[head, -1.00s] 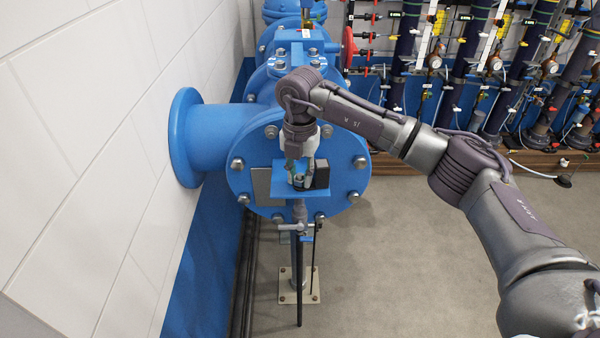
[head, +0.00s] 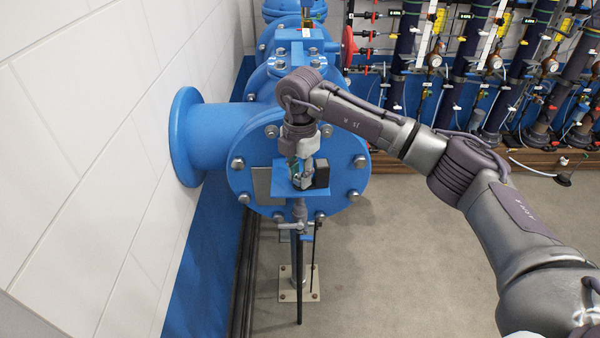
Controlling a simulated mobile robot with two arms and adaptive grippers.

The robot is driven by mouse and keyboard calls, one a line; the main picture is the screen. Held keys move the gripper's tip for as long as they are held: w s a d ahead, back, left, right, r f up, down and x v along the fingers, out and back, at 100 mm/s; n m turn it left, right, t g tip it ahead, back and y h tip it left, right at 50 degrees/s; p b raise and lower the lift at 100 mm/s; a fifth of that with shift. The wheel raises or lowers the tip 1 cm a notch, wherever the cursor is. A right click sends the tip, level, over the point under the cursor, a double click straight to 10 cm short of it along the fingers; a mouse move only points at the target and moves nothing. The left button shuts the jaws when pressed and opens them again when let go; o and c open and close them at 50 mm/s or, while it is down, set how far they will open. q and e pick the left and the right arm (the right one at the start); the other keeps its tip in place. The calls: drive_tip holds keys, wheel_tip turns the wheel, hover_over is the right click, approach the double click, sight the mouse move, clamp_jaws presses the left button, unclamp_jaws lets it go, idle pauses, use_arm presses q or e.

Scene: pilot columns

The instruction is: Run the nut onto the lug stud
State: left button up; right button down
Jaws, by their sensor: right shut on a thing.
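My right gripper (head: 302,183) points down over a small blue plate (head: 290,200) in front of the big blue round flange. Its fingers are closed together on something small just above the plate. The nut and the lug stud are too small, or hidden by the fingers, to tell apart, so I cannot see whether they touch. A black block (head: 321,173) stands just right of the fingers, and a grey plate (head: 261,186) is on the left. My left gripper does not show.
The blue flange (head: 345,192) with several bolts is close behind the gripper. A white tiled wall (head: 90,150) is on the left. Below the plate are a grey valve and a dark pole (head: 297,275). Grey floor (head: 410,260) is free at the right. Dark pipe columns (head: 465,65) stand at the back.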

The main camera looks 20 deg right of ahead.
drive_tip(key=m, duration=0.4)
drive_tip(key=shift+p, duration=0.4)
drive_tip(key=c, duration=0.8)
unclamp_jaws()
drive_tip(key=shift+c, duration=0.2)
drive_tip(key=shift+r, duration=0.1)
wheel_tip(320, 180, up, 12)
drive_tip(key=shift+c, duration=0.2)
